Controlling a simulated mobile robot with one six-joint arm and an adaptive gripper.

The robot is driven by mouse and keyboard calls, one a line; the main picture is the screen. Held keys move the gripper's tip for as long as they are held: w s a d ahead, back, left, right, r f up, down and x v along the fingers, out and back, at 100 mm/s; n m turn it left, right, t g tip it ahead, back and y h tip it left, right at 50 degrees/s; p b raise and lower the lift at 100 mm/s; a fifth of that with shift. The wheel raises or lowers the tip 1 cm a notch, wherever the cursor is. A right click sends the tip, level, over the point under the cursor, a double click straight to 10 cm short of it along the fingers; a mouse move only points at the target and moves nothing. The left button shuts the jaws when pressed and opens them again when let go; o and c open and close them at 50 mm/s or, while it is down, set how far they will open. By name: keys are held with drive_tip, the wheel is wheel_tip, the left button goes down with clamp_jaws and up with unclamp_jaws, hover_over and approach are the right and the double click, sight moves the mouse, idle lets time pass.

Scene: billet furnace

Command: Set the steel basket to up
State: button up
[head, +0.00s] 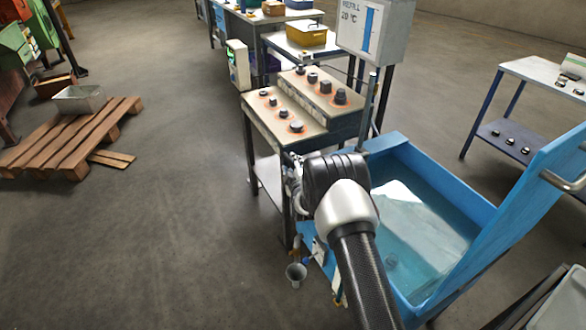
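I cannot make out a steel basket for certain. The blue tank (484,208) at the right holds clear water (425,255). A pale angular patch (398,200) shows in the water, and I cannot tell whether it is a submerged part or a reflection. A thin upright rod (368,112) stands at the tank's back left corner. My arm reaches up from the bottom and covers the tank's left side. My gripper (294,186) shows only as a small grey part left of the dark wrist, by the bench edge. Its fingers are not clear.
A bench (262,128) with several dark knob-like pieces stands behind my wrist. A control box (375,30) reads 20 °C. A blue panel (545,185) with a handle rises at the tank's right. A metal bin (78,99) sits on a wooden pallet (60,150).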

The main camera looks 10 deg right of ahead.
clamp_jaws()
idle(0.5)
idle(0.3)
